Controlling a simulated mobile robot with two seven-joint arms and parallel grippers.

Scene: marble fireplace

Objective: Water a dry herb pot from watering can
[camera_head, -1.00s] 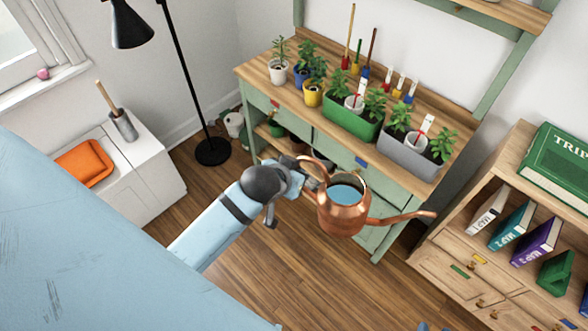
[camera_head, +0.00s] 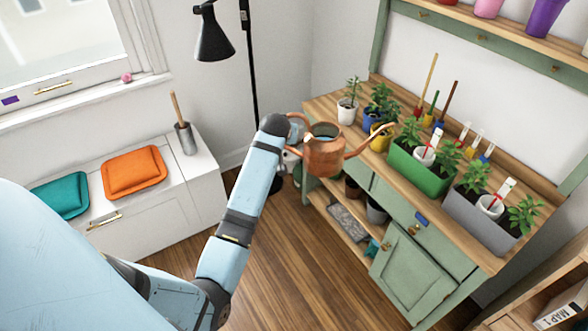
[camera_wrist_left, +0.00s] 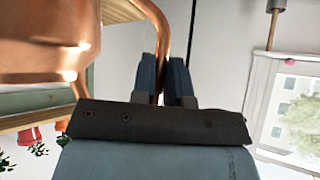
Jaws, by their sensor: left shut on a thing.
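My left gripper (camera_wrist_left: 162,80) is shut on the handle of the copper watering can (camera_head: 325,155). The can is held in the air beside the front left of the green potting bench, roughly upright, with water showing in its opening. Its spout points right toward the plants. In the left wrist view the copper body (camera_wrist_left: 45,40) fills the upper left and the handle passes between the fingers. On the bench top stand small herb pots: white (camera_head: 347,113), blue (camera_head: 374,115) and yellow (camera_head: 380,138). A green planter (camera_head: 420,174) and a grey planter (camera_head: 478,222) hold more herbs with white markers. My right gripper is out of view.
The wooden bench top (camera_head: 322,108) has tools standing along its back. A black floor lamp (camera_head: 214,38) stands left of the bench. A white cabinet (camera_head: 160,215) with orange (camera_head: 134,171) and teal (camera_head: 60,196) cushions is at the left. A bookcase (camera_head: 545,318) is at lower right.

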